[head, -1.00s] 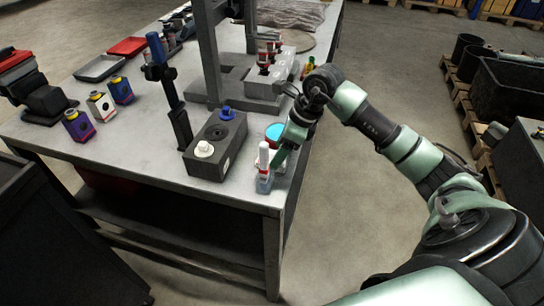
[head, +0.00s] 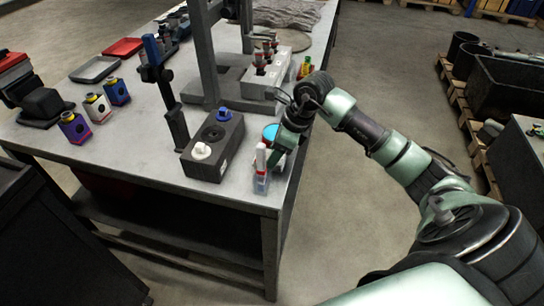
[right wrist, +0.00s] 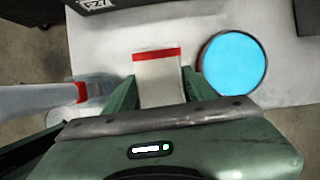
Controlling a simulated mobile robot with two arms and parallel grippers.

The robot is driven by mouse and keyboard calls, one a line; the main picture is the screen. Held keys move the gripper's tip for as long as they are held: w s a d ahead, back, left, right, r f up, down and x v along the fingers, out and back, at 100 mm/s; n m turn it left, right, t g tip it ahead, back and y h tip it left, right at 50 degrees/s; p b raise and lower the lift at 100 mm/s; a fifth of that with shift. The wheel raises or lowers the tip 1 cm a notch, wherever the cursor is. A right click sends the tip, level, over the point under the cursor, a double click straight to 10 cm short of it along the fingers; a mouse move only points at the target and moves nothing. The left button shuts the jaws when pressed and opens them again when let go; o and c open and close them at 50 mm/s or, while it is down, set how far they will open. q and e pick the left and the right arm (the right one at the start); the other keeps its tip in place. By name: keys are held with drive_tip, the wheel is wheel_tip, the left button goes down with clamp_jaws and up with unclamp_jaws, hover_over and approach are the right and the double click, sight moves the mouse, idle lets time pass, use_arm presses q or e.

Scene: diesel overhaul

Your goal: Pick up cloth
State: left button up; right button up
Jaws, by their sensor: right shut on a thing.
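The cloth (right wrist: 158,72) is white with a red band along its far edge. In the right wrist view it lies between the two green fingers of my right gripper (right wrist: 161,88), which is shut on it. In the head view my right gripper (head: 279,154) is low at the table's right front edge, beside a clear bottle with a white and red top (head: 261,180). The cloth is hard to make out there, largely hidden by the bottle and gripper. My left gripper is not in view.
A round tin with a cyan top (right wrist: 234,65) stands close right of the cloth; the bottle (right wrist: 40,98) is close left. A dark grey block with blue and white knobs (head: 213,148) sits left on the table (head: 130,165). A press frame (head: 207,50) rises behind.

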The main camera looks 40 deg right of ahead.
wheel_tip(320, 180, up, 20)
drive_tip(key=b, duration=0.1)
drive_tip(key=shift+f, duration=0.2)
